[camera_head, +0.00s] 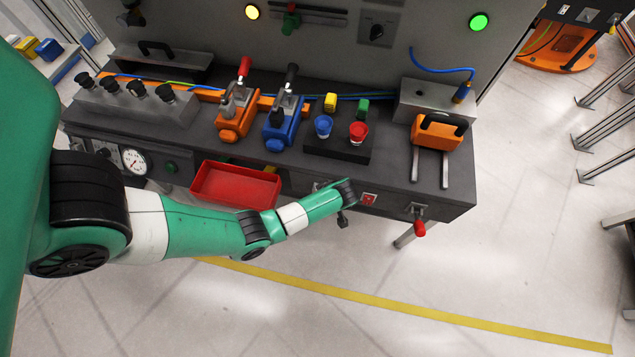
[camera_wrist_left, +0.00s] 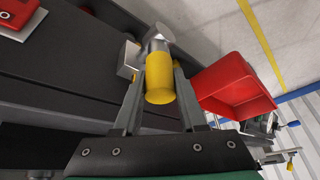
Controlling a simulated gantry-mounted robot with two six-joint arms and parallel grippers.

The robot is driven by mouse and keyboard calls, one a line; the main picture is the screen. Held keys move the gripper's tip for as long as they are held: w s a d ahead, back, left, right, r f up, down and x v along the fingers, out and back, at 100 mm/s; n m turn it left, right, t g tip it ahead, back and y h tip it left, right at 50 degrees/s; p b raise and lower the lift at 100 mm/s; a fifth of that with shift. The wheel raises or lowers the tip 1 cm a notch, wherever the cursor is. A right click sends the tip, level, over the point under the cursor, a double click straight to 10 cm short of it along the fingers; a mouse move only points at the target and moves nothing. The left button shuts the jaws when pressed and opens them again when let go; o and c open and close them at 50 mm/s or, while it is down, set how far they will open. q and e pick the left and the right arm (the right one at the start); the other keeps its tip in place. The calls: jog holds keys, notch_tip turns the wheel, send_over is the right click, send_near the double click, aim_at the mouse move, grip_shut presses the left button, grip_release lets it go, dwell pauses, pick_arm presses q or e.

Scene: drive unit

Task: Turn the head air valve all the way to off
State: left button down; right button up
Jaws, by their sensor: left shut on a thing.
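A small valve with a yellow handle (camera_wrist_left: 160,78) and a metal body (camera_wrist_left: 155,42) shows in the left wrist view, on the dark bench front. My left gripper (camera_wrist_left: 158,92) is shut on the yellow handle, one finger on each side. In the head view my left arm reaches in from the left to the bench front, and my left gripper (camera_head: 344,198) hides most of this valve. The handle's exact angle is hard to tell. Another valve with a red handle (camera_head: 419,228) hangs farther right on the bench front. No right gripper shows.
A red tray (camera_head: 236,205) juts from the bench front close to the left gripper; it also shows in the left wrist view (camera_wrist_left: 232,92). A red switch (camera_head: 369,198) sits just right of the gripper. The floor in front is clear.

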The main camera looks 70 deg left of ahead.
pick_arm(q)
jog(key=shift+w+d+f+g+y+b, duration=0.1)
jog(key=shift+w+d+g+y+b, duration=0.2)
jog(key=shift+w+g+b, duration=0.15)
jog(key=w+g+y+b, duration=0.1)
jog(key=b, duration=0.3)
jog(key=w+d+f+g+y+b, duration=0.1)
jog(key=g+b, duration=0.1)
jog(key=b, duration=0.2)
jog(key=w+m+g+y+b, duration=0.1)
jog(key=b, duration=0.3)
jog(key=shift+d+f, duration=0.2)
jog(key=shift+d, duration=0.1)
jog(key=shift+c, duration=2.4)
grip_release()
jog(key=shift+r, duration=0.1)
